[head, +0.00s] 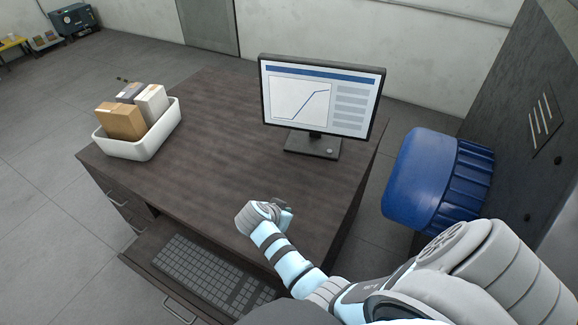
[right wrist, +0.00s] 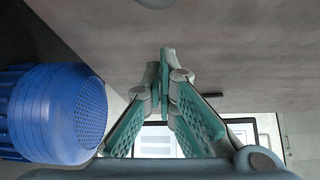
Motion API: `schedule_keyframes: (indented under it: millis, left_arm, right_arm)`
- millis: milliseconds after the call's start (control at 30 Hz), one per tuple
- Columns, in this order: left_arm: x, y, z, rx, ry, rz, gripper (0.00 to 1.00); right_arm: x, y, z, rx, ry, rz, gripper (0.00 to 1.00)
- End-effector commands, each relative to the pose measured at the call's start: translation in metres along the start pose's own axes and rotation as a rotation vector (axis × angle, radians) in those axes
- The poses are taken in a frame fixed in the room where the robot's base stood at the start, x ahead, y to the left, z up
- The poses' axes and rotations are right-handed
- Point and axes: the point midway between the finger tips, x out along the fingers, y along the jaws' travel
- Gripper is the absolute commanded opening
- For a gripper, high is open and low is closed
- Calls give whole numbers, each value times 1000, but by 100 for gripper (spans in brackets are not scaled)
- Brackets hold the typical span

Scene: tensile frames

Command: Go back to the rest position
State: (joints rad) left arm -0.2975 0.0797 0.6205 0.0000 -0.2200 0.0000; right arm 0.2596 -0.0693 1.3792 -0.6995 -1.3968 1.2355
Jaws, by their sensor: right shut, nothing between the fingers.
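My right arm comes in from the lower right in the head view. My right gripper (head: 284,213) is over the front right part of the dark wooden desk (head: 210,150), partly hidden by its own wrist. In the right wrist view its teal-padded fingers (right wrist: 166,58) are together with nothing between them. My left gripper is not in view.
A monitor (head: 318,95) showing a line graph stands at the back right of the desk. A white bin (head: 150,146) with boxes is at the left. A keyboard (head: 215,278) lies on a pulled-out tray. A large blue ribbed cylinder (head: 430,180) is at right. The desk middle is clear.

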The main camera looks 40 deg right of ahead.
Motion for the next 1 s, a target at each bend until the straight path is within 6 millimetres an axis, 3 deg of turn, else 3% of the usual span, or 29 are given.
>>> schedule_keyframes:
  millis: [33,100,200,533,633,767,1000]
  left_arm:
    - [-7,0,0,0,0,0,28]
    - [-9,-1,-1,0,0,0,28]
    - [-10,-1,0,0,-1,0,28]
    - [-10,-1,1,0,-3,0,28]
    - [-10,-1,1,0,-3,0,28]
    - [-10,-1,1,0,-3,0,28]
    - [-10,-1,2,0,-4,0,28]
  right_arm:
    - [-17,0,-2,2,-3,-3,0]
    - [-32,1,-1,3,-3,-1,0]
    - [-44,1,-1,2,-2,1,0]
    - [-47,6,2,-15,-8,2,0]
    - [-41,31,13,-110,-53,-15,0]
    - [-43,81,34,-349,-140,-91,0]
    - [-88,151,67,-842,-233,-330,0]
